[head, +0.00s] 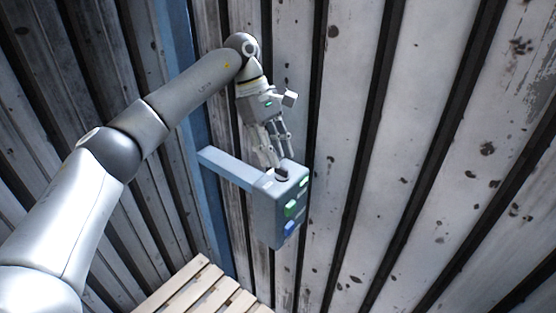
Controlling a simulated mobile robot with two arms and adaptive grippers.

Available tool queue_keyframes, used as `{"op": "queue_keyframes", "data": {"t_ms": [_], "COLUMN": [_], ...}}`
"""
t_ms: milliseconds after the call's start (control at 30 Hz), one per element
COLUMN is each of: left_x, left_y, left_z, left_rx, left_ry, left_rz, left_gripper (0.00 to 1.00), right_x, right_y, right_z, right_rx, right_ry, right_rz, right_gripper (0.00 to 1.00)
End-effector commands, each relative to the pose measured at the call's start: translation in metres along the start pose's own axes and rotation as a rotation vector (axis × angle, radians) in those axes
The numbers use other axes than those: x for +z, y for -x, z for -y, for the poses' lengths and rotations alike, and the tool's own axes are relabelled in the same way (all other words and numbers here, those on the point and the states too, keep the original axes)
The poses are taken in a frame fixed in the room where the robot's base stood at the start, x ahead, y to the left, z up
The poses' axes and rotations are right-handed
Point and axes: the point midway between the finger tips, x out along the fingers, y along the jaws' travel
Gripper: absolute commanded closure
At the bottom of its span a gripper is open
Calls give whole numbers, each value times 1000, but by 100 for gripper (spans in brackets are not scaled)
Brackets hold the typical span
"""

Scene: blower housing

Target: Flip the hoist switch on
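The hoist switch box (289,212) is a grey-blue box near the middle of the head view, held out on a blue bracket. Its front carries a pale green button at the top, a green one in the middle and a blue one at the bottom. A dark round part (281,174) sits on its top face. My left gripper (280,162) points down just above and behind the box top, its fingertips close to that dark part. I cannot tell whether they touch it, or whether the fingers are open or shut. My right gripper is not in view.
The blue bracket arm (230,168) runs from a blue upright post (180,60) to the box. A slatted wooden pallet (195,290) lies below. Stained corrugated metal walls (420,150) stand behind. The space right of the box is free.

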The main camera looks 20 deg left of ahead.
Motion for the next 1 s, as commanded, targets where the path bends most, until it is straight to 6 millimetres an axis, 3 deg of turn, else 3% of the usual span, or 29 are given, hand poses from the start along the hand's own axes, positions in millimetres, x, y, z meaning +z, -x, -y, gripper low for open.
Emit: {"op": "queue_keyframes", "data": {"t_ms": [200,400,600,1000], "left_x": [1,1,0,0], "left_y": [52,81,92,93], "left_z": [-1,-1,0,0], "left_rx": [5,2,1,1], "left_ry": [0,0,0,-1], "left_rz": [0,0,1,0], "left_gripper": [68,68,68,68], "right_x": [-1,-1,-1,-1], "right_y": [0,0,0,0], "right_z": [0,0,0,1], "right_rx": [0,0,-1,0], "right_ry": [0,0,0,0], "right_rz": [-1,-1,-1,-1], "right_gripper": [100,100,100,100]}}
